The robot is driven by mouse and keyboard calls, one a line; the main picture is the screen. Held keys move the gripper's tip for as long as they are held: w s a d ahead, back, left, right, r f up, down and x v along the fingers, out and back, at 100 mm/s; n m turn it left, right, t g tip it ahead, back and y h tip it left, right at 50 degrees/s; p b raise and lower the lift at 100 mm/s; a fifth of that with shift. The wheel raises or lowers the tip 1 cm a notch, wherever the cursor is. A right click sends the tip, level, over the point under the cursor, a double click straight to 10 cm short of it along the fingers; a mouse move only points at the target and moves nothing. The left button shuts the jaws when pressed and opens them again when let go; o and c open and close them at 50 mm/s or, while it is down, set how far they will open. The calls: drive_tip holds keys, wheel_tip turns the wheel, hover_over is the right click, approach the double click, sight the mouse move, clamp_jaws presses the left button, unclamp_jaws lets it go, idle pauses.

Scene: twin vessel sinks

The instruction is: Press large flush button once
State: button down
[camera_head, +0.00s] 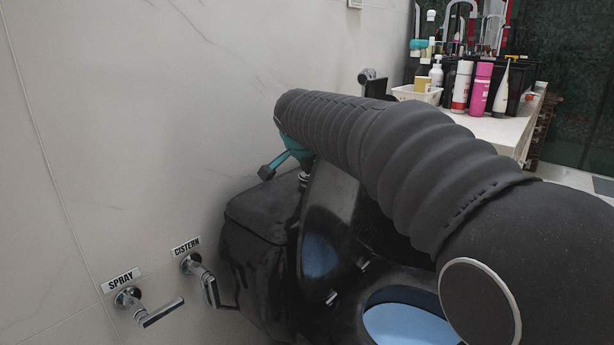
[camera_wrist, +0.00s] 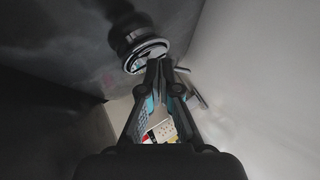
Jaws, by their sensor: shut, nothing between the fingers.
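The round flush button (camera_wrist: 146,56) shows in the wrist view, with a bright chrome rim on a dark raised collar. Its face looks divided, but which part is the large one is hard to tell. My gripper (camera_wrist: 163,66) is shut and empty, its fingertips overlapping the button's lower right rim in the picture. I cannot tell whether they touch it. In the head view my gripper (camera_head: 287,158) shows only partly, as teal and dark pieces above the black cistern (camera_head: 257,215).
The black toilet's raised lid (camera_head: 325,230) and bowl (camera_head: 400,312) lie below my arm. Chrome spray (camera_head: 150,312) and cistern (camera_head: 205,280) valves stick out of the white wall. A counter (camera_head: 505,130) with bottles and a basket stands at the back right.

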sight(307, 177)
drive_tip(key=shift+f, duration=0.55)
idle(0.4)
drive_tip(key=shift+r, duration=0.1)
drive_tip(key=shift+r+p, duration=0.55)
drive_tip(key=shift+r, duration=0.4)
drive_tip(key=shift+r, duration=0.15)
drive_tip(key=shift+r+p, duration=1.65)
drive_tip(key=shift+r, duration=0.7)
